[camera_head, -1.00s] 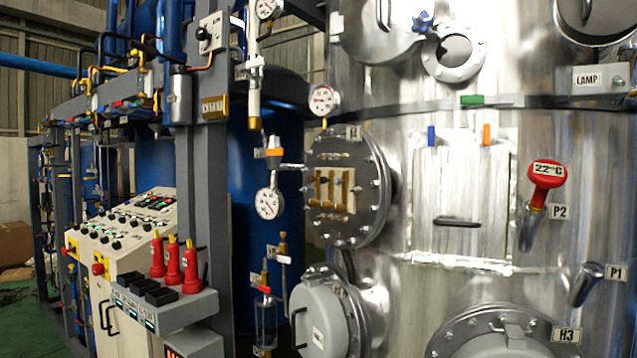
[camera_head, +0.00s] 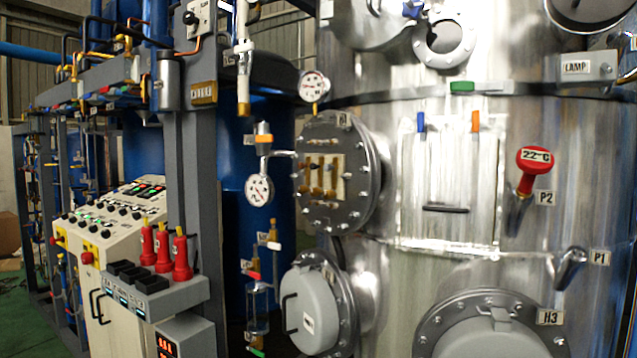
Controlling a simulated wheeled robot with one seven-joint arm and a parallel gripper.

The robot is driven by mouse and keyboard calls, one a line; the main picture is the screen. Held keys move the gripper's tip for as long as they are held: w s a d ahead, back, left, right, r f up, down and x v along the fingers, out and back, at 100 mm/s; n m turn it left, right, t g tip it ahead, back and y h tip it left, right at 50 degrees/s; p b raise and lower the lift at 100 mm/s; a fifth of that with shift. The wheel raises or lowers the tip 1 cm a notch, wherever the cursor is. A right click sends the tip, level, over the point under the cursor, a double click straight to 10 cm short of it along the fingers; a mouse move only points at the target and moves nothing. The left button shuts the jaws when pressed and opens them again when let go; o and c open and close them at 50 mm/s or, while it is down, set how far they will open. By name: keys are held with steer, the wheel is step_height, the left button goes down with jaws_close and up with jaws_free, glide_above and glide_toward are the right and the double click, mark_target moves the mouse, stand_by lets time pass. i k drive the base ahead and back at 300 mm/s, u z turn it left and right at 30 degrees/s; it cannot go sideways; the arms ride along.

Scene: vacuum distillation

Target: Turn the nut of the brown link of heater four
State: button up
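A round steel flange (camera_head: 365,185) with bolts around its rim sits on the left side of the big steel vessel. A pale terminal plate (camera_head: 341,186) in its middle carries several brown and brass-coloured links and nuts (camera_head: 318,177). A small tag (camera_head: 344,120) at the top of the flange seems to start with H, but its number is too small to read. I cannot tell which link or nut belongs to heater four. My gripper is not in view.
A pressure gauge (camera_head: 259,190) on a pipe stands just left of the flange. A grey round hatch (camera_head: 309,312) sticks out below it. Red-bodied tools (camera_head: 163,250) stand in a grey rack at lower left. A red 22°C thermometer (camera_head: 534,159) juts out at right.

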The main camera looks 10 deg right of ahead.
mark_target(301, 189)
steer(key=u, duration=0.05)
steer(key=k, duration=0.55)
steer(key=u, duration=0.5)
steer(key=i, duration=1.65)
steer(key=z, duration=0.55)
